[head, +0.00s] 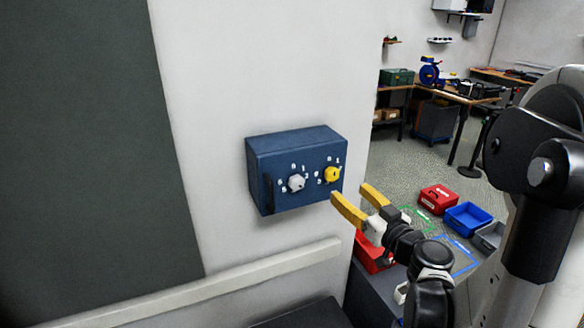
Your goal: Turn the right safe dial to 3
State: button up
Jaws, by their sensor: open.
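A blue safe box (270,165) is mounted on the white wall near the middle of the head view. Its left dial (296,183) is light grey and its right dial (332,174) is yellow, each ringed by small white marks too small to read for certain. The pointer direction of the yellow dial cannot be told. My gripper (354,203), with yellow fingers, is open and empty. It is just below and to the right of the yellow dial and looks apart from it.
A dark handle sits on the safe's left front edge. A pale rail (200,292) runs along the wall below. Workbenches stand behind. Wall space around the safe is clear.

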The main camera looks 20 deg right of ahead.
aim_at(334, 175)
jog(key=w, duration=0.5)
jog(key=w+b, duration=0.1)
jog(key=w, duration=0.4)
jog(key=shift+w+d, duration=0.2)
jog(key=shift+w, duration=0.15)
jog(key=c, duration=1.2)
